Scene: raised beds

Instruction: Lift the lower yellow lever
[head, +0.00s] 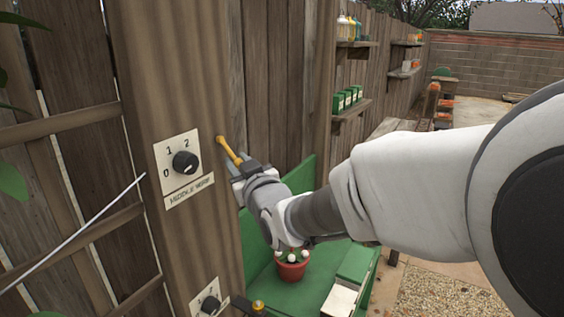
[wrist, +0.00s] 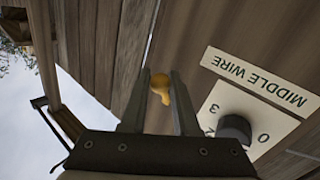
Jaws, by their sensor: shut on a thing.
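A yellow lever (head: 229,150) sticks out from the wooden post beside the dial plate labelled "MIDDLE WIRE". My gripper (head: 240,170) is shut on this lever near its outer end. In the wrist view the lever's rounded yellow end (wrist: 160,84) shows between the two fingers (wrist: 158,100). Lower on the post, at the bottom edge of the head view, a second yellow piece (head: 258,306) shows on a dark mount beside another dial. It is small and partly cut off, so I cannot tell its full shape.
The black dial (head: 185,162) sits left of my gripper, on its white plate. A lower dial (head: 210,304) is near the bottom edge. Shelves (head: 352,108) hang on the fence behind.

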